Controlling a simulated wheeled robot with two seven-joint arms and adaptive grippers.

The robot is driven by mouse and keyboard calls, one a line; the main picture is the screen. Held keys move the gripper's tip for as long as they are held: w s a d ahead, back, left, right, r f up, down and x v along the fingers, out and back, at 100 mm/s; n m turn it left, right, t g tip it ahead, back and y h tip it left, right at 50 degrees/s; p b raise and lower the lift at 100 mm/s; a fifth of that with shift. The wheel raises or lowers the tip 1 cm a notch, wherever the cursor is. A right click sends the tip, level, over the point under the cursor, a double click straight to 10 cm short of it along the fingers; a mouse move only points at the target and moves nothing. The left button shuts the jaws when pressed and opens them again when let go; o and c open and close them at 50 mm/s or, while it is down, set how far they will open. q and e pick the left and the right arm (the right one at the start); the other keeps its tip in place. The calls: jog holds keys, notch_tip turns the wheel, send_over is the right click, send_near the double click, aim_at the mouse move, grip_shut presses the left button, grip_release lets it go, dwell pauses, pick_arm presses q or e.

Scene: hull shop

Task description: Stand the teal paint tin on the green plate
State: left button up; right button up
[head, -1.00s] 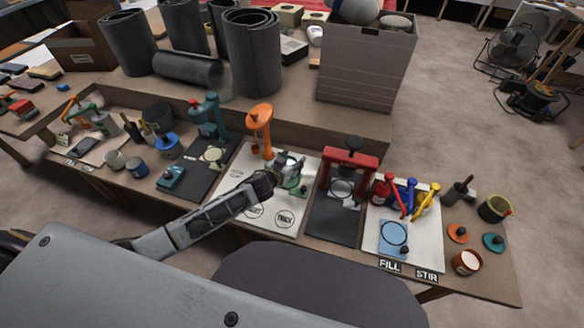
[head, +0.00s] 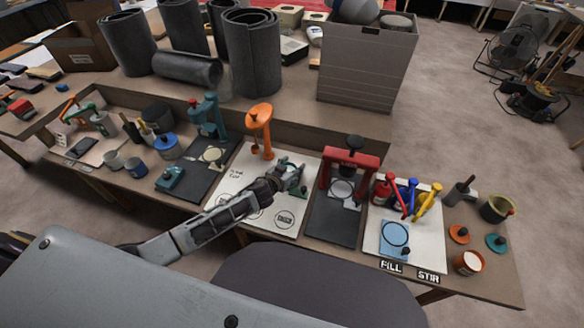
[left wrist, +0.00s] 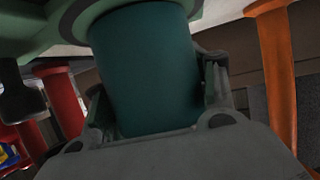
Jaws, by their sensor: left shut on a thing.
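The teal paint tin (left wrist: 145,65) sits between the two fingers of my left gripper (left wrist: 155,100) in the left wrist view, which looks turned upside down. A pale green rounded rim, which looks like the green plate (left wrist: 60,30), lies against the tin's end at the top of that view. I cannot tell whether the tin rests on it or is just above. In the head view my left gripper (head: 290,174) is over the white board, and the green stand (head: 299,190) shows just beside it. The tin is mostly hidden there. My right gripper is not in view.
An orange stand (head: 260,120) rises close behind the gripper and a red press (head: 350,165) stands to its right. A teal press (head: 208,115) is further left. Red, blue and yellow levers (head: 408,195) stand further right. The white board (head: 235,185) has free room.

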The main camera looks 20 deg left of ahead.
aim_at(292, 167)
pick_arm(q)
jog(key=o, duration=1.2)
jog(key=shift+f, duration=0.1)
jog(key=shift+c, duration=0.2)
jog(key=shift+o, duration=0.2)
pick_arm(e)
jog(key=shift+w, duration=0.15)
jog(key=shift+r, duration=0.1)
pick_arm(q)
jog(key=shift+r, duration=0.2)
jog(key=shift+p+v, duration=0.35)
jog(key=shift+v, duration=3.25)
jog(key=shift+p+v, duration=0.3)
jog(key=shift+v, duration=2.1)
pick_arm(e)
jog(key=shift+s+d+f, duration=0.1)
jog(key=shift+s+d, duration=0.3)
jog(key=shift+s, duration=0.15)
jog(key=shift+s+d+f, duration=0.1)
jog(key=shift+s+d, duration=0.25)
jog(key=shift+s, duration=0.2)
pick_arm(q)
jog(key=shift+f, duration=0.1)
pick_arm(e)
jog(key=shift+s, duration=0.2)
